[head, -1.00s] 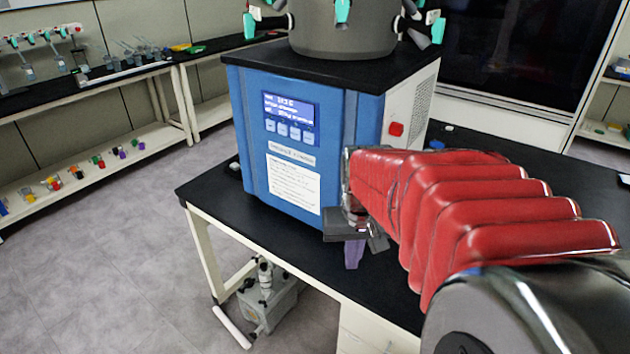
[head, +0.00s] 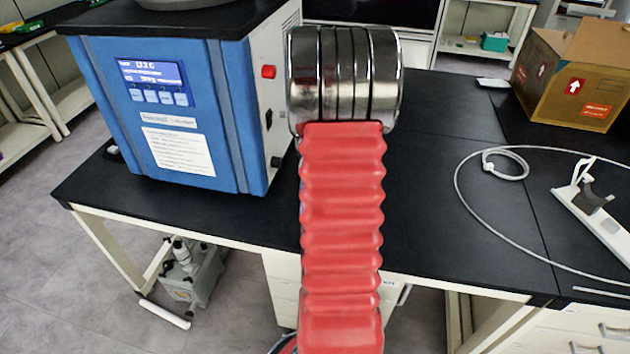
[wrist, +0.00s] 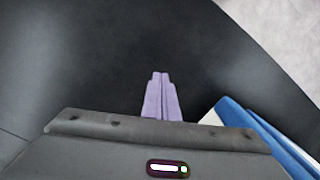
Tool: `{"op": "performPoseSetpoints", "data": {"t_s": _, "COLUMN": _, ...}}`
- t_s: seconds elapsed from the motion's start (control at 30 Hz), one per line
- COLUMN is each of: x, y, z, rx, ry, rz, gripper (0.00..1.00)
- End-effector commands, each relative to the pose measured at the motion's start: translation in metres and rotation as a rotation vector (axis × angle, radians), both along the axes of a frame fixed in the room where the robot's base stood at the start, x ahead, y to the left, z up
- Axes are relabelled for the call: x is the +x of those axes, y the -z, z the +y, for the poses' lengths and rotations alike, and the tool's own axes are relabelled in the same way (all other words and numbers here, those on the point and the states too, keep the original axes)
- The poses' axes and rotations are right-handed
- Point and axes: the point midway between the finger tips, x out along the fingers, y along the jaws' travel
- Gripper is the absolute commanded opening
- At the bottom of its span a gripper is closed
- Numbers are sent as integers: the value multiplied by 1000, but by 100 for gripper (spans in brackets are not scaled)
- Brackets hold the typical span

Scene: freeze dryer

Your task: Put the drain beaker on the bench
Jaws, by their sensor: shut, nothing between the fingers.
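No drain beaker shows in either view. The black bench top (head: 430,215) runs across the head view and also fills much of the wrist view (wrist: 80,65). My gripper (wrist: 160,78) shows in the wrist view as two purple fingers, shut together and empty, over the bench top. In the head view my red-sleeved arm and its metal end hide the gripper. The blue freeze dryer (head: 230,110) stands on the bench to the left of my arm, and its edge shows at the lower right of the wrist view (wrist: 270,135).
A cardboard box (head: 565,80) stands at the bench's back right. A looped grey cable (head: 465,205) and a white stand with a dark cradle (head: 600,215) lie on the right. A pump (head: 195,275) sits under the bench. Bench between arm and cable is clear.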

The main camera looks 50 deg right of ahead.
Motion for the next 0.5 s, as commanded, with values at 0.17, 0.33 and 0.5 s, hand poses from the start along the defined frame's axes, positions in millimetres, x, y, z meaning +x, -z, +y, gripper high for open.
{"op": "performPoseSetpoints", "data": {"t_s": 0.17, "x": 17, "y": -17, "z": -22, "rx": -30, "ry": -49, "rz": -24, "gripper": 0}}
{"op": "performPoseSetpoints", "data": {"t_s": 0.33, "x": 17, "y": -18, "z": -21, "rx": -24, "ry": -84, "rz": -20, "gripper": 0}}
{"op": "performPoseSetpoints", "data": {"t_s": 0.5, "x": 17, "y": -18, "z": -21, "rx": -24, "ry": -84, "rz": -20, "gripper": 0}}
